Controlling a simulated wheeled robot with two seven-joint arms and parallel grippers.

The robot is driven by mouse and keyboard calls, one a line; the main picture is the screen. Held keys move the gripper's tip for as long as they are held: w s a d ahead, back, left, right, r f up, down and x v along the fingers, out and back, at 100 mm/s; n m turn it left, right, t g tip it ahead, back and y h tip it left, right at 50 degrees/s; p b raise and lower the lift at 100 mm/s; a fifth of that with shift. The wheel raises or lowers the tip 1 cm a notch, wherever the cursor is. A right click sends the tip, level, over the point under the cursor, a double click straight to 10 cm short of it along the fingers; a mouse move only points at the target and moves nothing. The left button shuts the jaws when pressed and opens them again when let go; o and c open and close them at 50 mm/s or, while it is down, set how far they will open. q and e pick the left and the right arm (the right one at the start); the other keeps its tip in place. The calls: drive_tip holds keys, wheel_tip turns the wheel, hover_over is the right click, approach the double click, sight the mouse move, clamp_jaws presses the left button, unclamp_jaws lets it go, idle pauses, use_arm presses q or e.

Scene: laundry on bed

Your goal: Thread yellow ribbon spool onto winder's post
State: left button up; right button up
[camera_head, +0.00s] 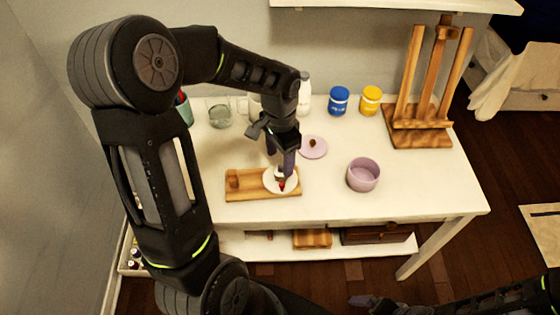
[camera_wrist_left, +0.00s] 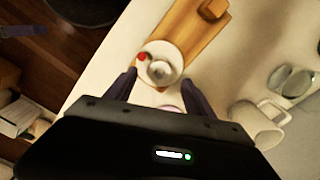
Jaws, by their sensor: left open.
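The winder is a wooden board (camera_head: 249,195) with a white disc (camera_head: 269,181) at its right end. The disc has a red knob (camera_head: 283,186) near its edge; the wrist view shows the disc (camera_wrist_left: 174,53), the red knob (camera_wrist_left: 142,57) and a pale round piece at its middle, perhaps the post. My left gripper (camera_head: 283,174) points down just over the disc, open; its fingers (camera_wrist_left: 159,82) stand apart at the disc's near side. I see nothing between them. I make out no yellow ribbon spool. My right gripper (camera_head: 364,300) is at the bottom edge, its jaws unclear.
A purple bowl (camera_head: 363,175) stands to the right and a purple lid (camera_head: 313,147) lies behind the winder. Blue (camera_head: 339,101) and yellow (camera_head: 371,100) jars and an easel (camera_head: 420,125) stand at the back. A white mug (camera_wrist_left: 258,122) is near my left gripper. The table's front right is clear.

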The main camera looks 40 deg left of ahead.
use_arm(q)
wheel_tip(320, 180, up, 6)
drive_tip(key=shift+f, duration=0.2)
idle(1.0)
